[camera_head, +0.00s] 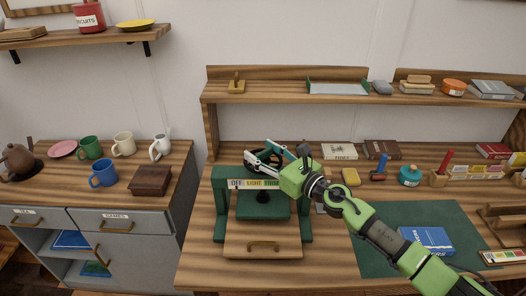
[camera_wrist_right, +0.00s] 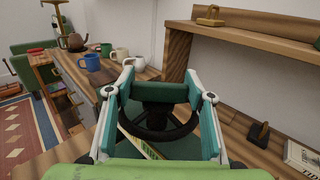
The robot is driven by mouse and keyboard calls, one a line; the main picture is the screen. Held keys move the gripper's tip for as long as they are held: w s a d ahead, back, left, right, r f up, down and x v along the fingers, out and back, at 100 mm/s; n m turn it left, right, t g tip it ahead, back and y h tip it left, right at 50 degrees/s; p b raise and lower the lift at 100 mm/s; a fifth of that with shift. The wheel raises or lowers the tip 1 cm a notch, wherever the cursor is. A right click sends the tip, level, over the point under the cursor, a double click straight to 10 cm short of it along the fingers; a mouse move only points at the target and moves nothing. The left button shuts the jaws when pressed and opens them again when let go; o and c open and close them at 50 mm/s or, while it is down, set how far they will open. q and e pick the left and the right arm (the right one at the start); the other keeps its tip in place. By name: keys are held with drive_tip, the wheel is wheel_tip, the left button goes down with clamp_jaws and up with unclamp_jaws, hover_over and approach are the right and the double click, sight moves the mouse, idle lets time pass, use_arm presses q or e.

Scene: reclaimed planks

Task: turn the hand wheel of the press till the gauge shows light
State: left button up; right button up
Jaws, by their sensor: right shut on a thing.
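The green press (camera_head: 220,208) stands on the bench, with a dark hand wheel (camera_head: 266,158) on top. The wheel also shows in the right wrist view (camera_wrist_right: 150,134). The gauge (camera_head: 253,184) is a strip on the press front with OFF, LIGHT and a partly hidden third word; I cannot make out where its pointer stands. My right gripper (camera_head: 268,152) is shut on the hand wheel, its fingers at opposite sides of the rim. The gripper's body hides the right end of the gauge. My left gripper is not in view.
A wooden board with a brass handle (camera_head: 263,245) is at the press's front. A green mat (camera_head: 385,225) with a blue box (camera_head: 427,240) lies to the right. A shelf (camera_head: 270,92) runs behind the press. Mugs and a wooden box (camera_head: 151,180) stand on the left cabinet.

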drive_tip(key=shift+s+a+r+m+t+h+p, duration=0.1)
drive_tip(key=shift+m+t+h+p, duration=0.95)
drive_tip(key=shift+p, duration=1.15)
drive_tip(key=shift+r+m+t+h+p, duration=0.1)
drive_tip(key=shift+m+t+h+p, duration=0.7)
drive_tip(key=shift+p, duration=1.4)
drive_tip(key=shift+m+h+p, duration=0.35)
drive_tip(key=shift+h+p, duration=0.05)
drive_tip(key=shift+h, duration=0.65)
drive_tip(key=shift+f+m+t+h+p, duration=0.2)
drive_tip(key=shift+m+t+h+p, duration=0.1)
drive_tip(key=shift+m+h, duration=0.55)
drive_tip(key=shift+m+t+h, duration=0.25)
drive_tip(key=shift+m+h, duration=0.4)
drive_tip(key=shift+h, duration=0.8)
drive_tip(key=o, duration=1.1)
drive_tip(key=shift+o, duration=0.2)
drive_tip(key=s+d, duration=0.1)
drive_tip(key=s, duration=1)
drive_tip(key=shift+s, duration=0.4)
